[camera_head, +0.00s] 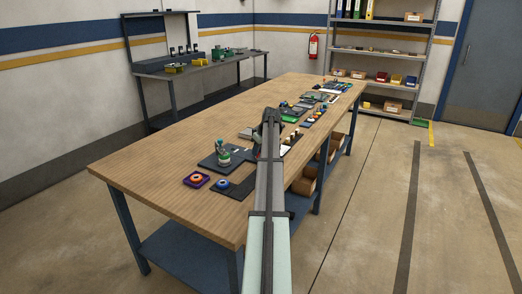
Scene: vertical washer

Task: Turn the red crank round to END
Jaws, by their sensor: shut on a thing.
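My arm reaches from the bottom of the head view up over the wooden table. My gripper (256,141) points down at the table's right-hand side, small and dark, partly behind my arm. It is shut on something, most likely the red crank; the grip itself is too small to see. The red crank and the END mark cannot be made out; my arm covers part of that spot. A dark plate with a green and white upright device (223,156) stands just left of and nearer than my gripper.
The wooden table (165,155) is bare along its left side. A round orange and purple piece (196,180) and a dark strip with a blue and white ring (222,184) lie near its front. Several small fixtures line the right edge beyond my gripper. Shelves (385,60) stand behind.

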